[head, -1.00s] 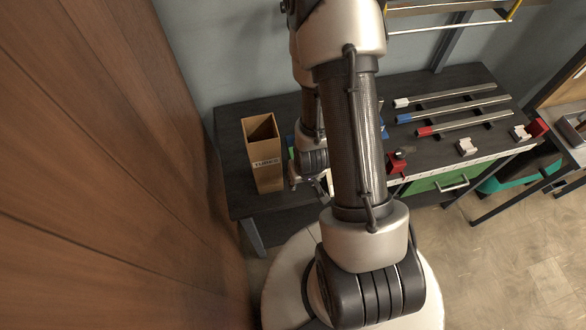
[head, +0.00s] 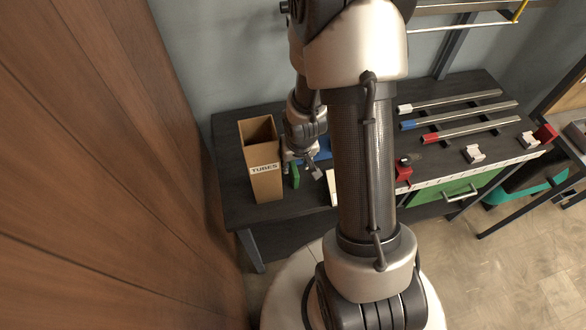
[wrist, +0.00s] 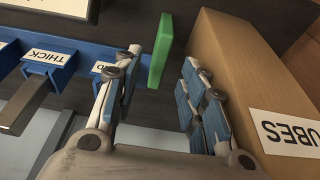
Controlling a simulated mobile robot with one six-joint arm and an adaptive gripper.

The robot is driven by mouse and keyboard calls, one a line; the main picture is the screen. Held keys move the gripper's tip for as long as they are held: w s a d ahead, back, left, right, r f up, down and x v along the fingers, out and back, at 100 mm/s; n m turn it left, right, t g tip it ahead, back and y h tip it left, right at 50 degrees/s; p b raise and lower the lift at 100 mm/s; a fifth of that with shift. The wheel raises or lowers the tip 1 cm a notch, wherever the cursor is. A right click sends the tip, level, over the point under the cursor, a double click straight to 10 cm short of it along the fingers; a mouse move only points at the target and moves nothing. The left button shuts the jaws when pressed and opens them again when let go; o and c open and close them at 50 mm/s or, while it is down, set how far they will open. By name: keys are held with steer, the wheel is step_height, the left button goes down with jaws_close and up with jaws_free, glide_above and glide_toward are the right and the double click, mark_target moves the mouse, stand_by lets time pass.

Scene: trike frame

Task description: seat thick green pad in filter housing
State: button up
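A green pad (wrist: 161,52) stands on edge in the wrist view, beyond and roughly between the fingertips of my gripper (wrist: 162,62). My gripper is open, its fingers apart, with nothing held. In the head view the green pad (head: 295,175) is just right of the cardboard box, close to my gripper (head: 304,168). A blue holder (wrist: 80,69) lies left of the pad, with a label reading THICK and another partly hidden by a finger. I cannot clearly make out the filter housing.
The tall cardboard box (head: 262,185), marked TUBES, stands close to the right finger in the wrist view. A grey bar (wrist: 25,103) sticks out below the THICK label. Several colour-ended rails (head: 470,122) and a red block (head: 403,172) are at the right of the dark bench (head: 235,190).

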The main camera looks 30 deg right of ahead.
mark_target(293, 163)
steer(key=shift+w+d+p, duration=0.15)
steer(key=shift+w+p, duration=0.15)
steer(key=shift+w, duration=0.15)
steer(key=b+x, duration=0.3)
steer(key=x, duration=0.2)
steer(key=shift+w+f+b, duration=0.1)
steer(key=shift+f+b, duration=0.1)
steer(key=shift+b, duration=0.2)
steer(key=shift+r, duration=0.1)
jaws_close()
